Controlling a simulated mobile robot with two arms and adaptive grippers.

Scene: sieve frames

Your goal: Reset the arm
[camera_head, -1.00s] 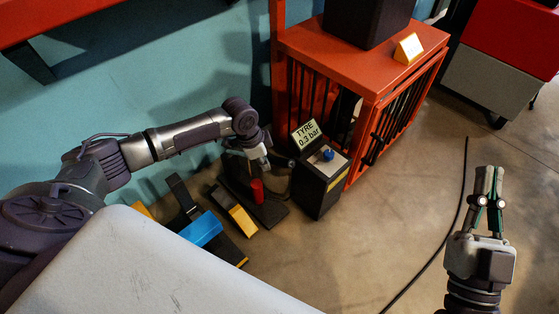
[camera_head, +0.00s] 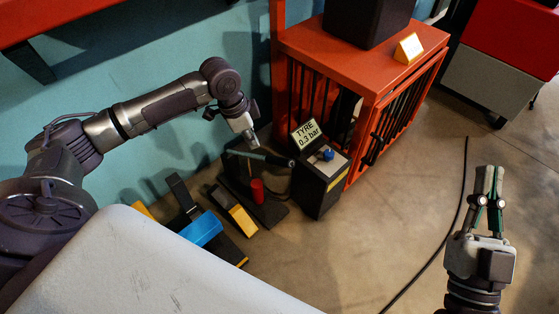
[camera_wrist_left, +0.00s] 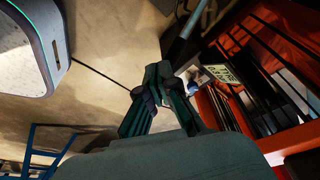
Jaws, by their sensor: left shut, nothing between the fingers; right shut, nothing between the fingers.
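My left arm reaches in from the left in the head view. Its gripper (camera_head: 249,136) hangs down above a black stand with a red cylinder (camera_head: 257,190). In the left wrist view the dark green fingers of this gripper (camera_wrist_left: 158,72) are together with nothing between them. My right gripper (camera_head: 489,172) is at the right of the head view, over bare floor, its fingertips together and empty.
A black box with a blue knob (camera_head: 328,154) and a "TYRE 0.3 bar" sign (camera_head: 305,135) stands beside an orange cage (camera_head: 350,65). A dark bar (camera_head: 258,156) lies across the stand. A blue bin (camera_head: 200,230) is nearer. A black hose (camera_head: 440,245) crosses open floor.

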